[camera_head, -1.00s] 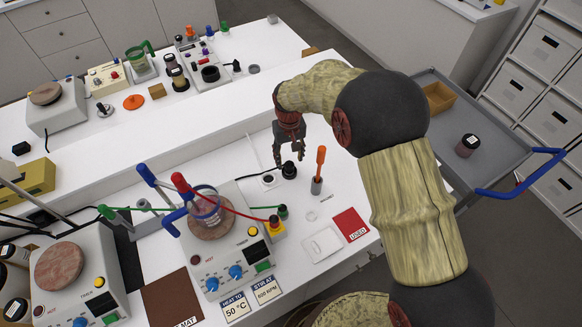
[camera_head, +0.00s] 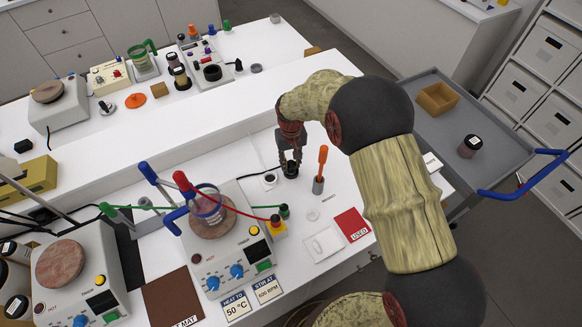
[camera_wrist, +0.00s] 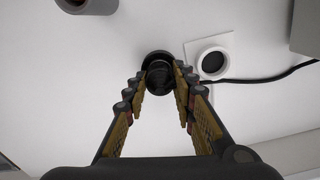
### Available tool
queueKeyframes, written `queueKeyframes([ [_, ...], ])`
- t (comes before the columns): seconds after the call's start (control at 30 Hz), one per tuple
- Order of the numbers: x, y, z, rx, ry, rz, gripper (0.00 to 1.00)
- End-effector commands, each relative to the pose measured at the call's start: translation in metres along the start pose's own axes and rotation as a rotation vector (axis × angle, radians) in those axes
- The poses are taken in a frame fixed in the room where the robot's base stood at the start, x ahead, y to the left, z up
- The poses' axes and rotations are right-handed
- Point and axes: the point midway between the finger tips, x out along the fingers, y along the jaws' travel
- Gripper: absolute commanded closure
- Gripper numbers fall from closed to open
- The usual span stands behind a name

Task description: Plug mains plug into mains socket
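A black mains plug (camera_head: 291,171) with a wide round base stands on the white bench. It also shows in the wrist view (camera_wrist: 159,70). The mains socket (camera_head: 268,181) is a white plate with a round dark recess, just left of the plug in the head view. In the wrist view the socket (camera_wrist: 212,60) lies to the right of the plug, apart from it. My gripper (camera_head: 291,160) points down over the plug, its fingers on either side of the plug's upper part. The fingers look open; contact with the plug is not clear.
A black cable (camera_wrist: 268,78) runs past the socket. An orange-handled tool stands in a grey holder (camera_head: 318,186) right of the plug. A hotplate (camera_head: 228,256) with a beaker and clamps is at front left. A red card (camera_head: 351,224) lies in front.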

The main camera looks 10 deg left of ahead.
Motion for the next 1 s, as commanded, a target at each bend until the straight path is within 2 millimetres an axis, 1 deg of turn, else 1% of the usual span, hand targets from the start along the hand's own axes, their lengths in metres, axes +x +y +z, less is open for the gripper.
queueKeyframes([
  [0.07,0.0,0.0,0.0,0.0,0.0,0.0,0.8],
  [0.4,0.0,0.0,0.0,0.0,0.0,0.0,0.99],
  [0.63,-0.001,0.0,0.0,0.0,0.0,0.0,1.0],
  [0.77,-0.005,0.0,0.0,0.0,0.001,0.0,1.0],
  [0.87,-0.013,0.0,-0.001,0.0,0.003,0.0,1.0],
  [1.0,-0.033,0.0,-0.002,0.0,0.004,0.0,1.0],
])
